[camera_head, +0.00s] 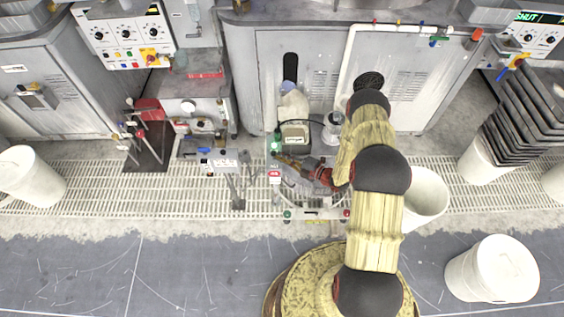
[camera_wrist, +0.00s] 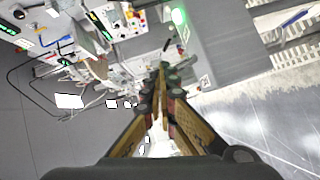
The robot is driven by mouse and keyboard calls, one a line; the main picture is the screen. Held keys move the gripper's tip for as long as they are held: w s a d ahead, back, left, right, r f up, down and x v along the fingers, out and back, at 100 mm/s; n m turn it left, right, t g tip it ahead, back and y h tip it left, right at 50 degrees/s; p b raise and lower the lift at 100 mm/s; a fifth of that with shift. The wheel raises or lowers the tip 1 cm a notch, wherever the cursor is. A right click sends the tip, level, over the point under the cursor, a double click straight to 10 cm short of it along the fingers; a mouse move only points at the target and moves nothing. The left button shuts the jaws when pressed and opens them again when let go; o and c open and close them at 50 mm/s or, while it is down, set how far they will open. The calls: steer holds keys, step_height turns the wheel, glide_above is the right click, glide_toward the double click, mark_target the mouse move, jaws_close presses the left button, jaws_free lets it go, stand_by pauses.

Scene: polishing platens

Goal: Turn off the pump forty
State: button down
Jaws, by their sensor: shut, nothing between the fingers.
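The number forty is not readable on anything, so I cannot tell for certain which unit is the pump. A small grey unit (camera_head: 318,214) on the floor grating has a green and a red knob at its front edge. Just behind its left side are a green button (camera_head: 275,148) and a red button (camera_head: 275,174). My gripper (camera_head: 280,158) is shut and empty, pointing left close to these buttons; contact cannot be told. In the wrist view my gripper (camera_wrist: 162,72) has its fingertips together, near a lit green button (camera_wrist: 178,17) on a grey box.
White buckets stand at the left (camera_head: 30,178), beside my arm (camera_head: 427,196) and at front right (camera_head: 492,270). Grey cabinets (camera_head: 300,80) line the back. A small table (camera_head: 222,160) stands left of my gripper. The grey floor in front is mostly clear.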

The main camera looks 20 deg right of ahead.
steer(key=shift+w+d+r+m+g+h+p, duration=0.2)
steer(key=shift+w+m+g+p, duration=0.2)
steer(key=shift+w+m+g, duration=0.2)
steer(key=shift+w+d+r+m+g+h+p, duration=0.15)
steer(key=shift+w+m+g+p, duration=0.25)
steer(key=shift+w+m+g, duration=0.2)
steer(key=shift+w+d+f, duration=0.1)
steer(key=shift+w+d, duration=0.05)
steer(key=shift+w, duration=0.25)
steer(key=shift+r+p, duration=0.55)
steer(key=shift+r, duration=0.3)
steer(key=shift+s, duration=0.1)
steer(key=w+r+p+v, duration=0.1)
steer(key=p+v, duration=0.2)
steer(key=v, duration=1)
steer(key=shift+s+d+r+p, duration=0.15)
steer(key=shift+d+r+p, duration=0.15)
steer(key=shift+d, duration=0.3)
